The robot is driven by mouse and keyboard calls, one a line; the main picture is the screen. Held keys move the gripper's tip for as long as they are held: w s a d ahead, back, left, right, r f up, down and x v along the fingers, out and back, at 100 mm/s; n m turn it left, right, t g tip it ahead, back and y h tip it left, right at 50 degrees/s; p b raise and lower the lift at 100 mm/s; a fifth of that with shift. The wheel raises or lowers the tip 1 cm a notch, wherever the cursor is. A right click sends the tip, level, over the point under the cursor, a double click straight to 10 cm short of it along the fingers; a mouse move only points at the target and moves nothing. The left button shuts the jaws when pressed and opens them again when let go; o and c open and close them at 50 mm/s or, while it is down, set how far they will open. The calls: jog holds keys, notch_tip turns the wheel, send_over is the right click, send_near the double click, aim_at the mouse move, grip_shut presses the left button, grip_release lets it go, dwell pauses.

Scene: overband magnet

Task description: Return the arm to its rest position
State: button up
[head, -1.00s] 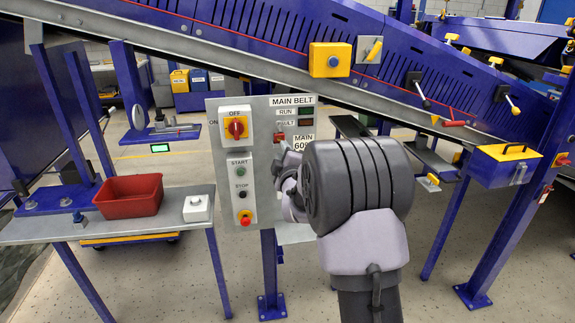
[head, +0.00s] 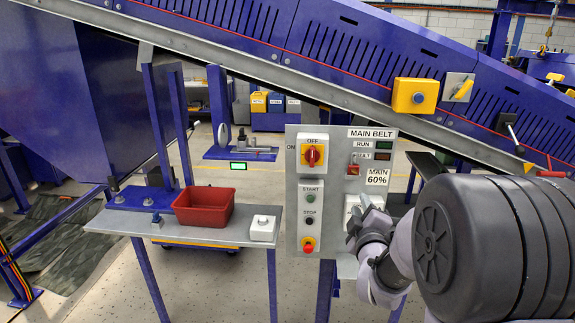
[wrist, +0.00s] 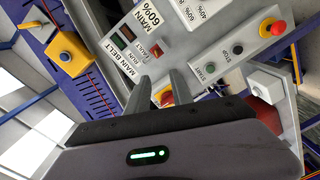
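My arm reaches in from the lower right in the head view, its dark rounded link large in front. My gripper (head: 364,212) is at the right side of the grey control panel (head: 341,228), in front of a pale box, below the "MAIN 60%" label. Whether it touches anything there I cannot tell. In the wrist view my gripper (wrist: 160,84) shows two dark fingers with a gap between them and nothing held. The panel's labels and buttons lie beyond the fingers, rotated in the picture.
The panel carries a red-yellow rotary switch (head: 312,155) and a red stop button (head: 308,245). A red bin (head: 204,207) and a white box (head: 263,228) stand on the grey shelf (head: 120,221). The blue conveyor (head: 330,45) slopes overhead with a yellow button box (head: 414,96).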

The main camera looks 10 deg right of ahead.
jog(key=s+a+m+g+y, duration=0.2)
jog(key=s+a, duration=0.4)
jog(key=s, duration=0.5)
jog(key=s+a+f+m+g+y, duration=0.1)
jog(key=s+a+m+g, duration=0.4)
jog(key=s, duration=0.6)
jog(key=s+a+m+g+y, duration=0.3)
jog(key=s+a+m+g, duration=0.1)
jog(key=s+a+m, duration=0.3)
jog(key=s+a, duration=0.2)
jog(key=s, duration=0.2)
jog(key=shift+s+a+f+y, duration=0.15)
jog(key=shift+s+f+y, duration=0.25)
